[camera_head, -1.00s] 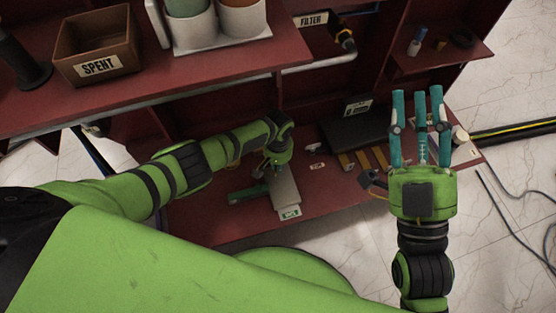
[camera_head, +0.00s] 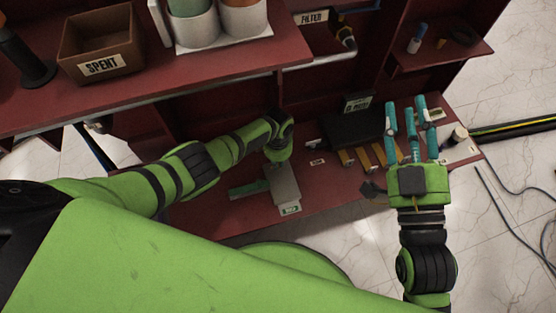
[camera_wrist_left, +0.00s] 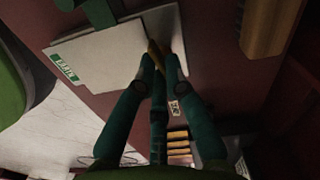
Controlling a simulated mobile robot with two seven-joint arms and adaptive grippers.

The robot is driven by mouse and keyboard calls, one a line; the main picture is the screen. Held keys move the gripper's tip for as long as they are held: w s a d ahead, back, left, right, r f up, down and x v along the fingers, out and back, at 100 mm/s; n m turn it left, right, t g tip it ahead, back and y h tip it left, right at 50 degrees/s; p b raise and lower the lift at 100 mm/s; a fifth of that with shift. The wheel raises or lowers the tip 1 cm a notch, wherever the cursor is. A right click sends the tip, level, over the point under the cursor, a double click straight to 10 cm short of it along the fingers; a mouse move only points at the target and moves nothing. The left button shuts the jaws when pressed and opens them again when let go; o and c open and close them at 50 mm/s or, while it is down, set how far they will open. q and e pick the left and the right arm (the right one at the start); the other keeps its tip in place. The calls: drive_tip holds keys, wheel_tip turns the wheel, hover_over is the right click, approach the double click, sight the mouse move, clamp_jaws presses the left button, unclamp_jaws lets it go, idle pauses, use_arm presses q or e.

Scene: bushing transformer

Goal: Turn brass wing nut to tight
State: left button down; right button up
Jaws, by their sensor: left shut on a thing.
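A brass-coloured piece, the wing nut (camera_wrist_left: 155,50), shows between the fingertips of my left gripper (camera_wrist_left: 162,68) in the left wrist view. The gripper is shut on it; the fingers hide most of its shape. It is at the edge of a pale grey plate (camera_wrist_left: 108,55) with a green-and-white label. In the head view, my left gripper (camera_head: 277,160) is at the top end of that plate (camera_head: 286,188), and the nut is hidden there. My right gripper (camera_head: 416,118) is open and empty, its teal fingers spread above the right part of the red bench.
A green bar (camera_head: 248,190) lies left of the plate. Several brass-coloured strips (camera_head: 364,157) and a dark box (camera_head: 350,130) are to the right. A red shelf above holds a brown SPENT box (camera_head: 100,45) and white pots (camera_head: 195,25). The bench front is clear.

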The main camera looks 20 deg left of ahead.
use_arm(q)
drive_tip(key=shift+m, duration=1.2)
drive_tip(key=c, duration=1.3)
unclamp_jaws()
wheel_tip(320, 180, up, 12)
